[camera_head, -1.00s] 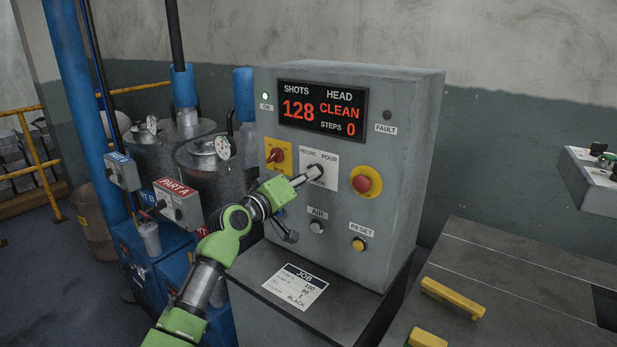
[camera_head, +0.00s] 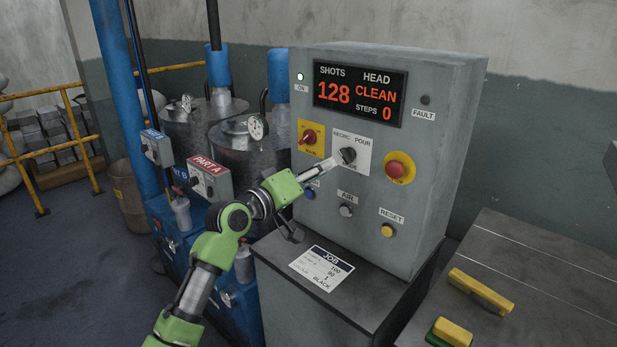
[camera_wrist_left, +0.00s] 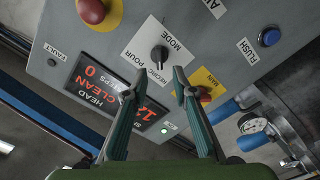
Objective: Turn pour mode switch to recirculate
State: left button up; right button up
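The pour mode switch is a black knob (camera_head: 347,155) on a white plate (camera_head: 362,145) lettered RECIRC, POUR and MODE, on the grey control cabinet. It also shows in the left wrist view (camera_wrist_left: 159,53). I cannot tell for sure which label the knob points at. My left gripper (camera_head: 325,167) is just to the lower left of the knob in the head view. In the left wrist view, its fingers (camera_wrist_left: 154,86) stand apart with nothing between them, and the knob lies beyond the tips, apart from them. My right gripper is not in view.
A red-handled switch on a yellow plate (camera_head: 311,138) is left of the mode switch; a red emergency button (camera_head: 399,168) is right. AIR (camera_head: 346,209) and RESET (camera_head: 387,230) buttons sit below. The display (camera_head: 360,93) reads 128, CLEAN, 0. A job card (camera_head: 321,268) lies on the ledge.

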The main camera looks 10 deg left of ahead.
pick_arm(q)
jog(key=shift+v, duration=2.2)
